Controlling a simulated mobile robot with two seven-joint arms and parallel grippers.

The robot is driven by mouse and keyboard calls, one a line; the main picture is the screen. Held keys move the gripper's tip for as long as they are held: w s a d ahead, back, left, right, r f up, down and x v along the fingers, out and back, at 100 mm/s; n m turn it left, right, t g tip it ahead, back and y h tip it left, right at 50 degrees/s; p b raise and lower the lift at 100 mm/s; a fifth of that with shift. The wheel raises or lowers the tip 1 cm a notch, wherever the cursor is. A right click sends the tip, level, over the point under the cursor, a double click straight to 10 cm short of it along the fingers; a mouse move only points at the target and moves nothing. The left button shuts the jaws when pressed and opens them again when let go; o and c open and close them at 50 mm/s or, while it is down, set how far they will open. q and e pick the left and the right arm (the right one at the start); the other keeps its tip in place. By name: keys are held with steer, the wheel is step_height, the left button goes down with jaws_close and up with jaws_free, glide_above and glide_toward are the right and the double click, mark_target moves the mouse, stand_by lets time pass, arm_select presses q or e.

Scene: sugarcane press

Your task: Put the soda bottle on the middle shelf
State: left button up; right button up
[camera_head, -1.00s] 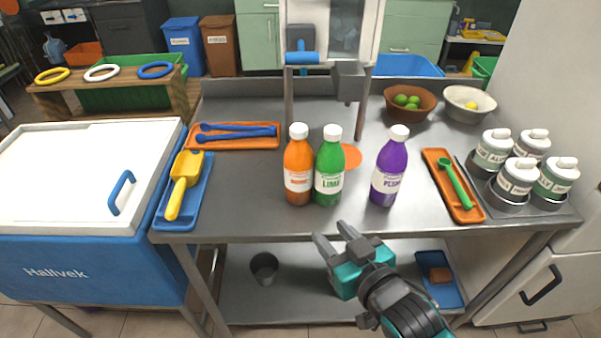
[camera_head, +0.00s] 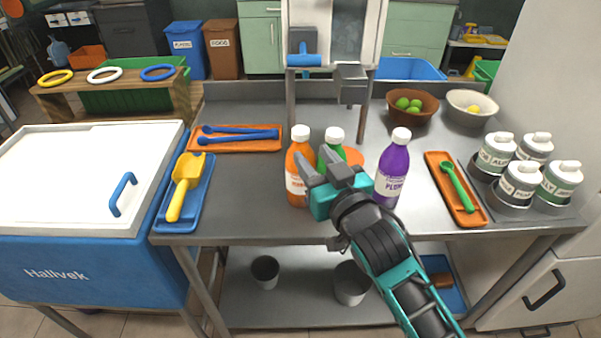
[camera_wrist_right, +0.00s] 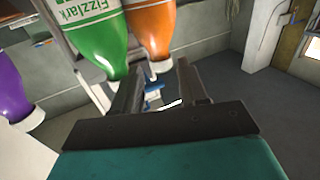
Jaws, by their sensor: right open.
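Three white-capped bottles stand upright on the steel table (camera_head: 240,200): an orange bottle (camera_head: 294,168), a green bottle (camera_head: 333,142) and a purple bottle (camera_head: 391,172). I cannot tell which one the task means. My right gripper (camera_head: 318,165) is open in front of the green bottle, hiding most of it, close to the orange one. In the right wrist view, the green bottle (camera_wrist_right: 88,35) reads "Fizzlark" and the orange bottle (camera_wrist_right: 151,30) is beside it. Both appear beyond the open fingers (camera_wrist_right: 158,90), with nothing between them. My left gripper is out of view.
A lower shelf (camera_head: 310,300) under the table holds two grey cups (camera_head: 265,271) (camera_head: 351,284) and a blue tray (camera_head: 452,290). An orange tray (camera_head: 456,195) with a green scoop and several canisters (camera_head: 518,184) stand right. A press frame (camera_head: 291,105) rises behind the bottles.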

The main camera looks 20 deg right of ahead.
mark_target(303, 143)
steer(key=shift+w+a, duration=0.2)
steer(key=shift+w, duration=2.15)
steer(key=shift+c, duration=0.3)
jaws_close()
